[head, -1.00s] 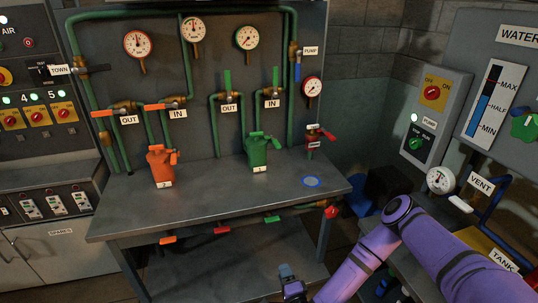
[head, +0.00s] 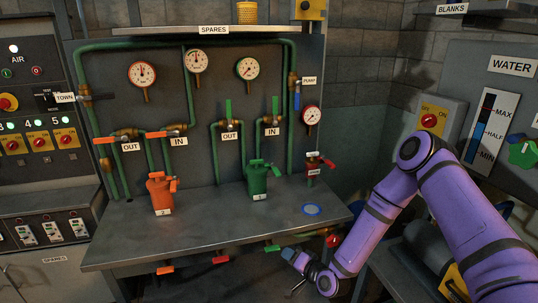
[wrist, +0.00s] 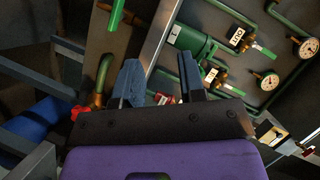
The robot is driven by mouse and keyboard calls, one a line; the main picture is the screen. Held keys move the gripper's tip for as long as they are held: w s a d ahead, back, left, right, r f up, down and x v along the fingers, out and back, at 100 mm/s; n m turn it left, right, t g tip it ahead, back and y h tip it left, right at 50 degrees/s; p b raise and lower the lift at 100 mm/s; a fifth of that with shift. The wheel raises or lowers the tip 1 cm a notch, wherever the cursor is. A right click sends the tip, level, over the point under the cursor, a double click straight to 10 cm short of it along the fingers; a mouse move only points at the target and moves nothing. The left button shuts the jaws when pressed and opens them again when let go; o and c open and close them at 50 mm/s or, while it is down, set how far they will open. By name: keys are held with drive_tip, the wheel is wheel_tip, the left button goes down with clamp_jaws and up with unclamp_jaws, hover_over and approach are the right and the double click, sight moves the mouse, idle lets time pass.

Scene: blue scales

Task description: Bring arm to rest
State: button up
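My purple arm (head: 376,225) reaches in from the right in the head view, its elbow raised. My gripper (head: 289,256) hangs at the front edge of the grey workbench (head: 120,235), below the blue ring mark. In the wrist view my gripper (wrist: 158,75) has its two blue-grey fingers apart, with nothing held between them. The wrist picture is tilted. A green canister (wrist: 192,40) and labelled valves show beyond the fingertips.
An orange canister (head: 160,192) and a green canister (head: 256,180) stand on the bench. A red-handled valve (head: 314,162) stands at its right. Lever handles (head: 220,259) stick out under the front edge. The water panel (head: 510,95) is near my arm at right.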

drive_tip(key=s+d+r+n+g+h, duration=0.15)
drive_tip(key=d+r, duration=0.35)
drive_tip(key=r, duration=0.6)
drive_tip(key=s+d+r+n+g+h, duration=0.1)
drive_tip(key=d+r+n+h, duration=0.3)
drive_tip(key=r, duration=0.7)
drive_tip(key=s+d+r+g+h, duration=0.1)
drive_tip(key=d+r+g+h, duration=0.1)
drive_tip(key=d+r, duration=0.75)
drive_tip(key=s+d+r+h, duration=0.2)
drive_tip(key=s+r, duration=1)
drive_tip(key=r, duration=0.1)
drive_tip(key=s+d+r+g, duration=0.1)
drive_tip(key=s+r, duration=0.1)
drive_tip(key=s, duration=0.7)
drive_tip(key=s+d+r+m+g, duration=0.1)
drive_tip(key=s+r, duration=0.2)
drive_tip(key=s, duration=0.6)
drive_tip(key=shift+s+d+r, duration=0.15)
drive_tip(key=shift+s+d, duration=0.1)
drive_tip(key=shift+s, duration=0.1)
